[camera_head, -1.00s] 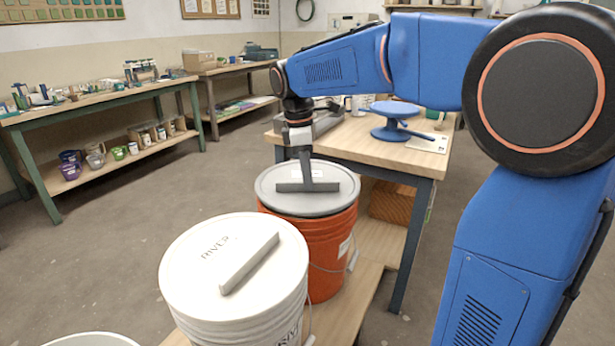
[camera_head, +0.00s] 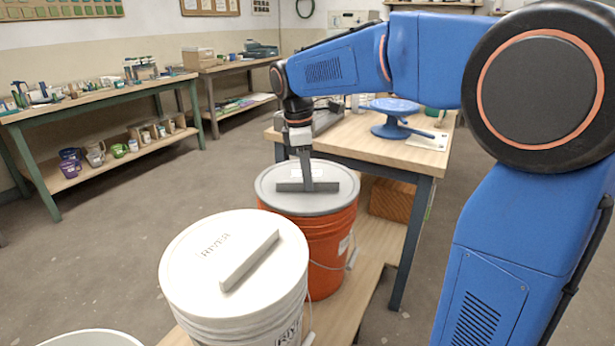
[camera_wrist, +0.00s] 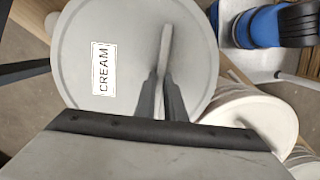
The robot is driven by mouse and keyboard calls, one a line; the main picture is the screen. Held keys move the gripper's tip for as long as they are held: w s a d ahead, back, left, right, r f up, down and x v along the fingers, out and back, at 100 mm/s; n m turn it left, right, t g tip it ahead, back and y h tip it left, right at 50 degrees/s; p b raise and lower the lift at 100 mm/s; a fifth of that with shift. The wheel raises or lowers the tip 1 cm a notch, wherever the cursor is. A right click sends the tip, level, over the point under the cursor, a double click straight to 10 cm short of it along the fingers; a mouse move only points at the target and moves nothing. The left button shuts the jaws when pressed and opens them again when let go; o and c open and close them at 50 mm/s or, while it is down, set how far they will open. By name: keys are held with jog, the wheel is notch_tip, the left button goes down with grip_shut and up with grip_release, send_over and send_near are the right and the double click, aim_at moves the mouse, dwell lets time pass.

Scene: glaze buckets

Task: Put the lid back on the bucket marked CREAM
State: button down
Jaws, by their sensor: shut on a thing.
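A grey round lid (camera_head: 275,199) with a raised bar handle (camera_head: 307,187) lies level over the top of the orange bucket (camera_head: 327,240). In the wrist view the lid (camera_wrist: 85,30) carries a white label reading CREAM (camera_wrist: 102,69). My gripper (camera_head: 305,180) points down over the lid and is shut on its handle; the wrist view shows the fingers (camera_wrist: 161,98) on either side of the bar. I see no gap between lid and bucket, but cannot tell how firmly it is seated. The writing on the orange bucket's side label (camera_head: 344,245) is too small to read.
A white bucket (camera_head: 235,317) with a white lid marked RIVER (camera_head: 205,278) stands in front, close to the orange one. Another white rim (camera_head: 90,340) shows at the bottom left. A wooden workbench (camera_head: 355,142) with a blue turntable (camera_head: 392,112) stands behind.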

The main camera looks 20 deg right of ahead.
jog(key=shift+f, duration=0.15)
dwell(0.5)
jog(key=c, duration=1.3)
grip_release()
jog(key=shift+r, duration=3.5)
